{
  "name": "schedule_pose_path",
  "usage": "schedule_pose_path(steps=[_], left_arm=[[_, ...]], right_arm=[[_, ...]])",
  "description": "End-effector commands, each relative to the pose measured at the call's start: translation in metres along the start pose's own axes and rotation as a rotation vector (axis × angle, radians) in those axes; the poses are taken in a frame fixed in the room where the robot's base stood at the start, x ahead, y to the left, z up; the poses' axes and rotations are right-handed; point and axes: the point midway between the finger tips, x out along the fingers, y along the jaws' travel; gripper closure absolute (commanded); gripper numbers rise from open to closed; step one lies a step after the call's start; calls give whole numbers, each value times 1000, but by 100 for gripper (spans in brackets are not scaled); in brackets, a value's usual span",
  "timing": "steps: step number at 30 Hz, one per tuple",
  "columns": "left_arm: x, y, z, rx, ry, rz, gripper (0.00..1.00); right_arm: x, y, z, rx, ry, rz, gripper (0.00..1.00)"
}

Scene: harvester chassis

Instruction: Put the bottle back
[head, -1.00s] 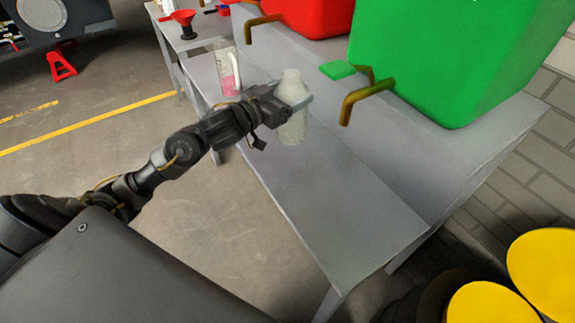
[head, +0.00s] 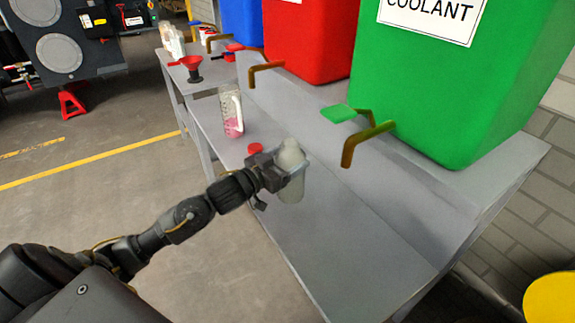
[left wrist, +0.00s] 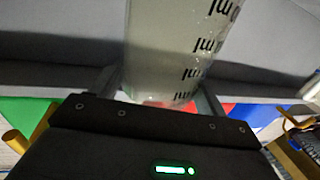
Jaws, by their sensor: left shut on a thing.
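A pale translucent bottle (head: 291,172) is held upright by my left gripper (head: 283,170), over the grey bench (head: 335,235). In the left wrist view the bottle (left wrist: 172,45) stands between the two fingers (left wrist: 155,90), with dark "ml" markings on its side. The fingers are shut on it. I cannot tell whether its base touches the bench. A clear jug with pink liquid (head: 232,115) stands farther back on the bench, apart from the bottle. My right gripper is not in view.
The green COOLANT tank (head: 430,90), a red tank (head: 310,45) and a blue tank (head: 242,22) stand on the raised shelf with brown taps jutting out. A red cap (head: 255,148) lies behind the gripper. A red funnel (head: 192,66) stands at the far end. The near bench is clear.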

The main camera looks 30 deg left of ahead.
Motion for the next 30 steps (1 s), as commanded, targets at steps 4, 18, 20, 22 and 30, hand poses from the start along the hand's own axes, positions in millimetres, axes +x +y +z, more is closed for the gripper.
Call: schedule_pose_path(steps=[4,18,20,22,30], left_arm=[[0,0,20,-2,-1,0,58],[0,0,24,0,0,0,15],[0,0,24,0,0,0,7],[0,0,24,0,0,0,4],[0,0,21,1,1,0,4]], right_arm=[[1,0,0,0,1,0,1],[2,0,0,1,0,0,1],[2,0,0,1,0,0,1],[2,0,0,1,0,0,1],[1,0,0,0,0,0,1]])
